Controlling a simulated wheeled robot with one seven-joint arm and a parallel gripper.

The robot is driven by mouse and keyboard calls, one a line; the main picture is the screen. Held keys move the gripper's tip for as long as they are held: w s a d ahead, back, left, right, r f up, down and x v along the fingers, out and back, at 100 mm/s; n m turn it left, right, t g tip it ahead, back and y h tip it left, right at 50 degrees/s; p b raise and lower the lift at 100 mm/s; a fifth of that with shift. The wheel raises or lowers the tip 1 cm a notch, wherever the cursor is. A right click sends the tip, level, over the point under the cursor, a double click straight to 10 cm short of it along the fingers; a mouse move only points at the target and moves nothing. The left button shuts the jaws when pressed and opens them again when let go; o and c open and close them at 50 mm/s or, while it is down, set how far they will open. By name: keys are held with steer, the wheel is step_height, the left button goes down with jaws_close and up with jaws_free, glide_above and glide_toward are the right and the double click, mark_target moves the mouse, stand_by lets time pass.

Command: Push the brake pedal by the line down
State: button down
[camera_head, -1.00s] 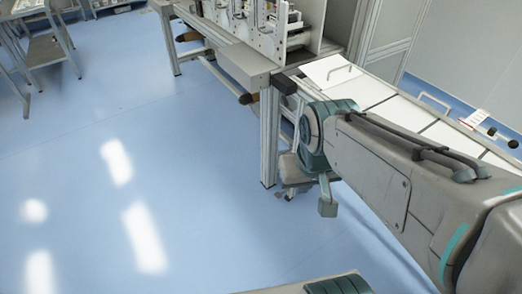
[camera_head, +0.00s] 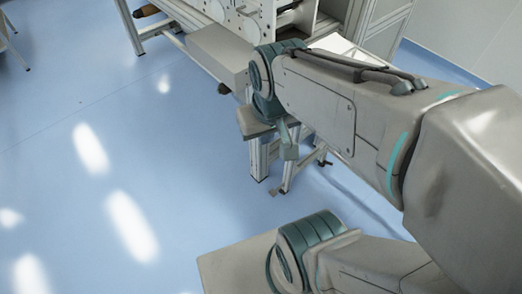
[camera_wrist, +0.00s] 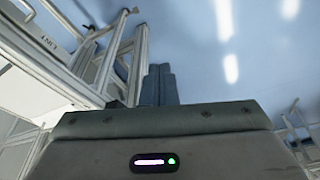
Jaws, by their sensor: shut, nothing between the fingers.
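My gripper (camera_head: 289,145) hangs fingers down under the wrist, in front of the machine's end leg in the head view. In the wrist view its two slate fingers (camera_wrist: 158,86) are together, with nothing between them. A low bar by the machine's leg ends in a small foot-like piece (camera_head: 273,192) near the floor, below my gripper in the head view. It looks pedal-like, but I cannot tell for sure that it is the brake pedal. I see no contact between my fingers and it. My arm hides part of the line.
The web converter (camera_head: 222,50) stands at the top, its frame leg (camera_head: 258,160) reaching the floor. Open blue floor (camera_head: 130,140) spreads left of the machine.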

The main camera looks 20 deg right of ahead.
steer(key=n+g+b, duration=0.3)
steer(key=n+b, duration=0.1)
steer(key=b, duration=2.7)
glide_above(273, 192)
step_height(273, 192, down, 71)
steer(key=shift+w+f, duration=0.1)
steer(key=shift+f, duration=0.15)
step_height(273, 192, down, 14)
steer(key=b, duration=0.5)
steer(key=shift+d+f+b, duration=0.1)
steer(key=shift+b, duration=0.2)
